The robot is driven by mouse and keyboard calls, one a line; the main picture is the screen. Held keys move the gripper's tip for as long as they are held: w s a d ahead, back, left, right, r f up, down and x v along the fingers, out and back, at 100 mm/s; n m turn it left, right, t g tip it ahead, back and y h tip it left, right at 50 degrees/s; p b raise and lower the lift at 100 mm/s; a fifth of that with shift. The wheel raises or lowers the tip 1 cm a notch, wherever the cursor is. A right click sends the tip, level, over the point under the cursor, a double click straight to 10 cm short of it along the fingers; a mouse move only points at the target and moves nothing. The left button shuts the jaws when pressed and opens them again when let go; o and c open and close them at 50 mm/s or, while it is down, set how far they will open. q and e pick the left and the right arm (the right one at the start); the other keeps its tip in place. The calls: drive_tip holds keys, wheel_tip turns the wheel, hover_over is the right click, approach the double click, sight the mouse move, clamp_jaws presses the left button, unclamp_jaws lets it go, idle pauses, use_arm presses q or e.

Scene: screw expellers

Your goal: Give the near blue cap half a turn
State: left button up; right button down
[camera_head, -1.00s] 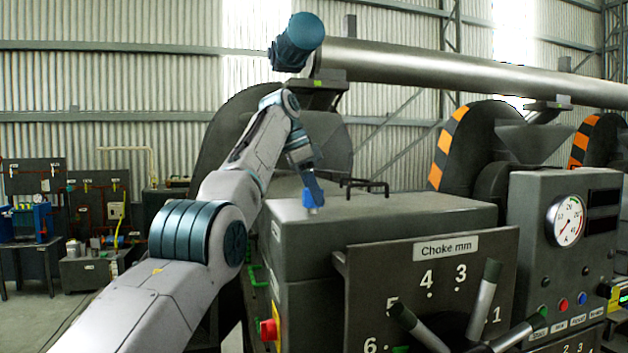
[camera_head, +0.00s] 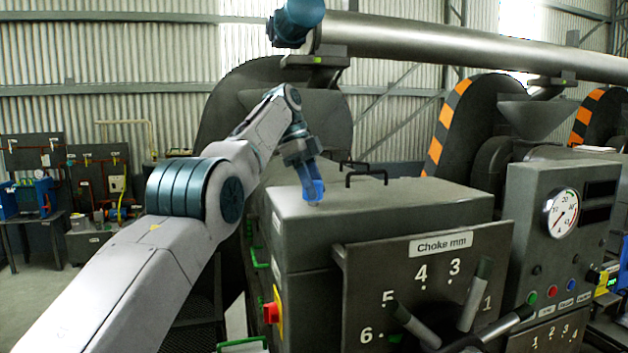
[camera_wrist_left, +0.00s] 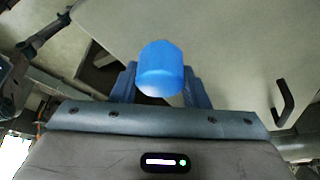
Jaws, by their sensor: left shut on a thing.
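The near blue cap (camera_wrist_left: 160,66) is a bright blue, faceted piece in the left wrist view. It sits between the two blue fingers of my left gripper (camera_head: 312,193), which is shut on it. In the head view the gripper points down at the left part of the grey machine's top (camera_head: 420,200). There the cap and the fingers blend into one blue shape, and the cap's lower end and its seat cannot be made out clearly. My right gripper is not in view.
Dark handles (camera_head: 366,178) stand on the machine top to the right of the gripper. A choke panel (camera_head: 375,270) with levers is in front. A red knob (camera_head: 270,312) is on the left side. A large pipe (camera_head: 440,45) runs overhead.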

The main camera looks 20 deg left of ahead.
use_arm(q)
drive_tip(key=shift+r, duration=0.25)
drive_tip(key=shift+m+p, duration=0.3)
drive_tip(key=o, duration=0.7)
drive_tip(key=shift+f, duration=0.1)
drive_tip(key=shift+o, duration=1.4)
drive_tip(key=shift+a+f, duration=0.1)
